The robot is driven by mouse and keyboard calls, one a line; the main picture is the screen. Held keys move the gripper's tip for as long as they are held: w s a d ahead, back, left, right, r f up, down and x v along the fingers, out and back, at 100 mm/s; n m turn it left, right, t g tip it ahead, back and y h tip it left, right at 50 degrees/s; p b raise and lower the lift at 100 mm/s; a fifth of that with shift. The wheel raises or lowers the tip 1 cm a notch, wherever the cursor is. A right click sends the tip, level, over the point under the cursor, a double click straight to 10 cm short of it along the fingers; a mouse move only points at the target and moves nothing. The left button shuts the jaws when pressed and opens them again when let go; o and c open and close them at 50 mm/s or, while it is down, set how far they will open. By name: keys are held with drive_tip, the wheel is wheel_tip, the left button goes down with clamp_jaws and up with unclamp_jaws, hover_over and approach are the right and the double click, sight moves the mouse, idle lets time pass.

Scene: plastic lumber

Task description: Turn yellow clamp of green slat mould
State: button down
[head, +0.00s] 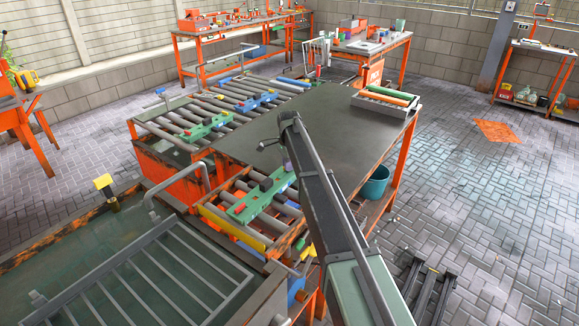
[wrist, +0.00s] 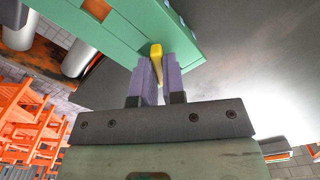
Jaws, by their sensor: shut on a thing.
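The green slat mould (head: 246,211) lies across the near roller conveyor in the head view, partly behind my arm. In the wrist view the green mould (wrist: 95,25) fills the upper left, seen from close by. Its yellow clamp (wrist: 155,50) sticks out from the edge of the mould. My gripper (wrist: 157,68) has its two purple fingers on either side of the clamp and is shut on it. In the head view the clamp and most of the gripper are hidden or too small to make out.
Another green mould (head: 208,126) and blue moulds (head: 256,102) lie on the far rollers. A dark tabletop (head: 310,115) stands beside them, bare but for a tray of coloured slats (head: 385,97). A metal grate (head: 160,275) is at the near left. A teal bucket (head: 375,183) stands below the table.

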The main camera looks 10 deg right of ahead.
drive_tip(key=n, duration=0.2)
drive_tip(key=shift+n, duration=0.4)
drive_tip(key=n, duration=0.4)
drive_tip(key=c, duration=1.1)
unclamp_jaws()
drive_tip(key=shift+o, duration=0.2)
wheel_tip(320, 180, up, 7)
drive_tip(key=p, duration=0.7)
drive_tip(key=shift+r, duration=0.2)
drive_tip(key=shift+f, duration=0.2)
